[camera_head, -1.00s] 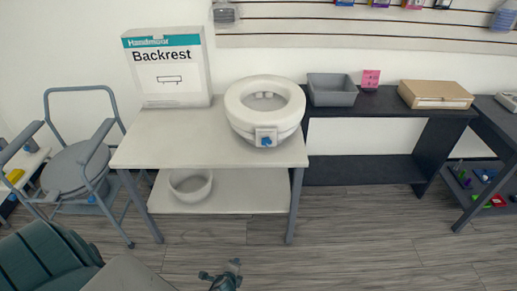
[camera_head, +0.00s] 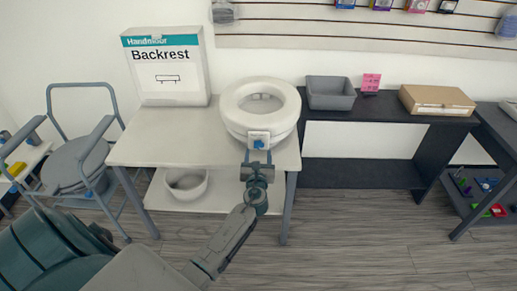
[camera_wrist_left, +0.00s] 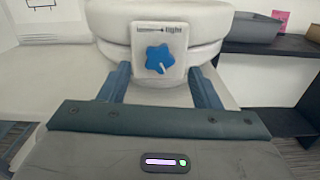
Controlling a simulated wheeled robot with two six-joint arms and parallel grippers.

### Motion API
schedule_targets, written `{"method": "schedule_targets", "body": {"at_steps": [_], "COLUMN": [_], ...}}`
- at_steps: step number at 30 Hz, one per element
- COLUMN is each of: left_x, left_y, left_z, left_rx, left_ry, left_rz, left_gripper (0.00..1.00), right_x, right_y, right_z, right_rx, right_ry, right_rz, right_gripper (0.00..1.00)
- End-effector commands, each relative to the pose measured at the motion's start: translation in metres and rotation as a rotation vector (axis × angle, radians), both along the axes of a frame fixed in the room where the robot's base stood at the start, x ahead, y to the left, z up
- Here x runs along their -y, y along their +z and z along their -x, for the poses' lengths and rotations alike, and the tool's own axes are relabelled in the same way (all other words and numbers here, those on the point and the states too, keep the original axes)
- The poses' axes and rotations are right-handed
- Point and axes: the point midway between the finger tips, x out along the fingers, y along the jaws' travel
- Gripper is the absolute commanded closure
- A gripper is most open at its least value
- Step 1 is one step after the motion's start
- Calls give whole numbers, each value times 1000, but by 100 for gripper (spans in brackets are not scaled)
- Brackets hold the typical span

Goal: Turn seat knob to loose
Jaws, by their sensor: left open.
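The white raised toilet seat (camera_head: 262,97) stands on the right end of the light table. On its front is a square plate (camera_wrist_left: 175,38) with "tight" and a line printed along the top; the word at the left end is too blurred to read. The blue star-shaped seat knob (camera_wrist_left: 160,59) sits on this plate, with a white mark pointing to the lower right. It also shows in the head view (camera_head: 259,144). My left gripper (camera_head: 258,155) is open just in front of the knob, its two fingers apart on either side below it. My right gripper is not in view.
A Backrest box (camera_head: 166,65) stands at the table's back left. A white bowl (camera_head: 186,184) is on the lower shelf. A grey bin (camera_head: 331,93) and pink card (camera_head: 371,82) are on the dark shelf to the right. A commode chair (camera_head: 76,165) stands left.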

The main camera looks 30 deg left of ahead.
Motion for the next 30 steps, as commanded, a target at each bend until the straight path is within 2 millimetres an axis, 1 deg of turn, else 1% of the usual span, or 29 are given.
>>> {"method": "schedule_targets", "body": {"at_steps": [1, 3, 7, 11, 18, 25, 30], "left_x": [-5, -10, -17, -19, -19, -19, -19], "left_y": [1, 0, 0, -1, -1, -1, -1], "left_z": [-8, -16, -27, -31, -31, -31, -31], "left_rx": [0, 1, 1, 0, -1, -1, 2], "left_ry": [1, 1, 1, 0, 0, 0, 0], "left_rz": [-1, 1, 1, 1, 3, 3, 7], "left_gripper": [43, 43, 43, 43, 43, 87, 87], "right_x": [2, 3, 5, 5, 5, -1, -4], "right_y": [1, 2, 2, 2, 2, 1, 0], "right_z": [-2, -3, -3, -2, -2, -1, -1], "right_rx": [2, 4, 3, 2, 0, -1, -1], "right_ry": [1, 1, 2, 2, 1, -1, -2], "right_rz": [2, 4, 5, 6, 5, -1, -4], "right_gripper": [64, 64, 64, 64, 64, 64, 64]}}
